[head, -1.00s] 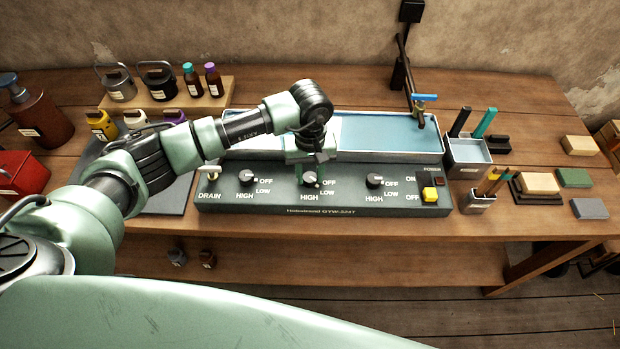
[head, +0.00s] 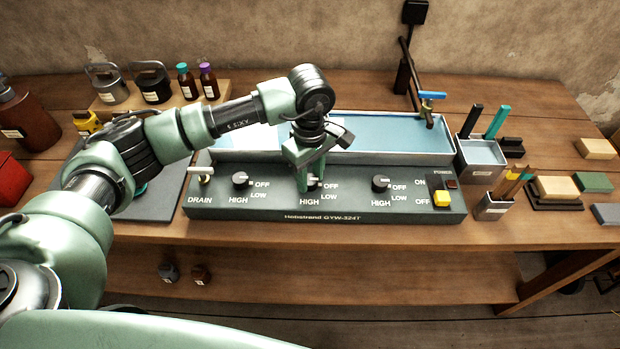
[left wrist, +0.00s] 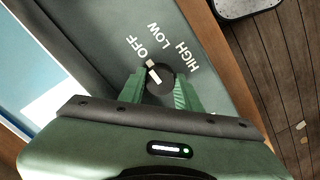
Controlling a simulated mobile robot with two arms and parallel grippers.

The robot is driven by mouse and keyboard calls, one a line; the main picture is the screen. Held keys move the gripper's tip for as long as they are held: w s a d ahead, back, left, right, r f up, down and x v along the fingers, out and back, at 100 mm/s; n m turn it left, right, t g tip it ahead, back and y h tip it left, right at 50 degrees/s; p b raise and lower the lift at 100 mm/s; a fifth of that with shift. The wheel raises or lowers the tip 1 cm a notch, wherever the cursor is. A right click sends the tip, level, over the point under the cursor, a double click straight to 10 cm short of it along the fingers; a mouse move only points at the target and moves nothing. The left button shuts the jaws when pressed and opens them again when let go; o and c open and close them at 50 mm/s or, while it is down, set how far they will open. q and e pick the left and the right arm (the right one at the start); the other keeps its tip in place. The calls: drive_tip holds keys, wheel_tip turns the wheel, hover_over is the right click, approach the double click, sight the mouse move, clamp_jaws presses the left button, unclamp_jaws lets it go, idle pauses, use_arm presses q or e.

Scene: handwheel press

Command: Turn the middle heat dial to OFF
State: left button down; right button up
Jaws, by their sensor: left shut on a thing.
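The middle heat dial (head: 317,184) sits on the front of the dark grey control panel. My left gripper (head: 308,186) reaches down over it from behind and partly hides it in the head view. In the left wrist view the round black dial (left wrist: 160,74) is between the green fingers of my left gripper (left wrist: 158,90), which are shut on its sides. The dial's white pointer mark points toward the OFF label (left wrist: 143,46). The LOW and HIGH labels lie to the right of OFF. My right gripper is not in view.
A left dial (head: 241,180) and a right dial (head: 381,184) flank the middle one. A drain lever (head: 205,173) stands at the panel's left end, a yellow switch (head: 441,198) at its right. A water tray (head: 385,154) lies behind, with a blue-handled tap (head: 431,96).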

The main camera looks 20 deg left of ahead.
sight(310, 179)
use_arm(q)
drive_tip(key=shift+r, duration=0.1)
idle(0.3)
drive_tip(key=c, duration=1)
unclamp_jaws()
drive_tip(key=shift+r, duration=0.35)
wheel_tip(310, 179, up, 7)
drive_tip(key=shift+r+b, duration=0.1)
drive_tip(key=shift+b, duration=1)
